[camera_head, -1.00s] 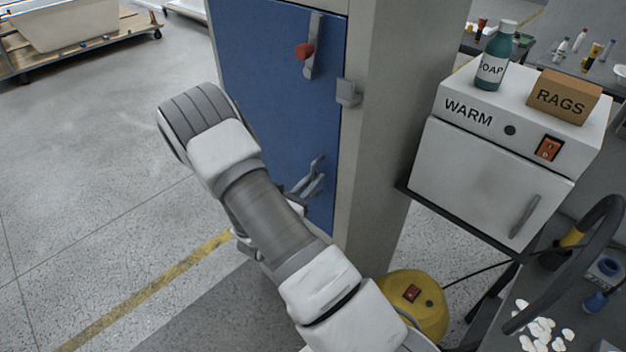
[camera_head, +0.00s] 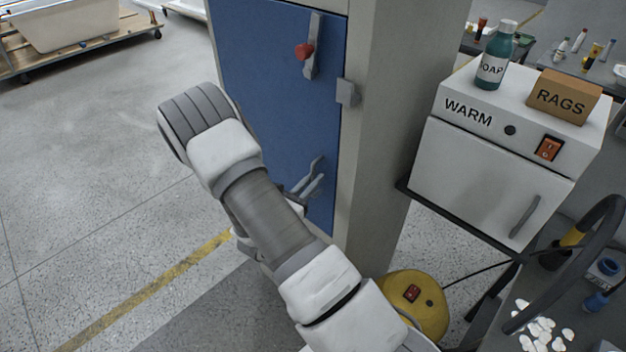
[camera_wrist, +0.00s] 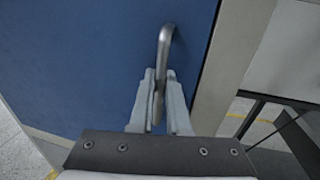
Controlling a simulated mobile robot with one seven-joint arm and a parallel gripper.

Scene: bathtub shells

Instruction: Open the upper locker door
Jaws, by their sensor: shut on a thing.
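The blue locker door (camera_head: 270,95) stands in the upper middle of the head view, set in a grey frame and looking closed. A bent metal handle (camera_wrist: 166,42) on it fills the middle of the wrist view. My gripper (camera_wrist: 160,80) is shut on this handle, with one finger on each side of the bar. In the head view my arm reaches across the door's lower part and hides some of it. Higher on the door is a grey bar with a red knob (camera_head: 304,51). A grey block (camera_head: 347,92) sits at the door's right edge.
Right of the locker is a white warming cabinet (camera_head: 485,175) with a soap bottle (camera_head: 492,60) and a rags box (camera_head: 562,97) on top. A yellow round machine (camera_head: 425,303) stands on the floor below. Open floor (camera_head: 95,150) lies to the left.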

